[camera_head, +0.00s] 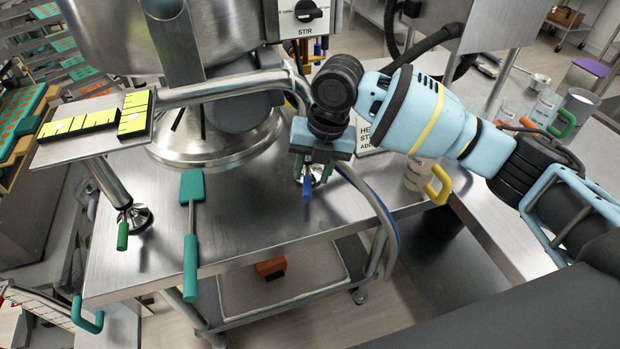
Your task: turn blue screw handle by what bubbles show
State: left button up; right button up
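The blue screw handle (307,188) hangs low at the front of the machine, by a metal levelling foot. My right gripper (313,170) points down over it; its two green fingers stand apart, with the handle between or just in front of them. Contact cannot be told. Two yellow levels sit on a metal plate at the left. The crosswise level (80,124) shows a pale bubble left of its middle. The other level (134,113) has a pale bubble near its middle, too small to read exactly. A green screw handle (122,236) hangs below the plate. My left gripper is out of view.
A teal spatula (191,240) lies across the steel table's front edge (240,258). The depositor's round base (215,150) stands behind. A cup with a yellow handle (420,175) stands right of my gripper. Hoses (375,205) hang close by its right side.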

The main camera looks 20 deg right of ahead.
jog(key=shift+s+d+r, duration=0.1)
jog(key=shift+d+r, duration=0.1)
jog(key=shift+r, duration=0.85)
jog(key=shift+s+d+r, duration=0.1)
jog(key=shift+d+r, duration=0.05)
jog(key=shift+r, duration=0.85)
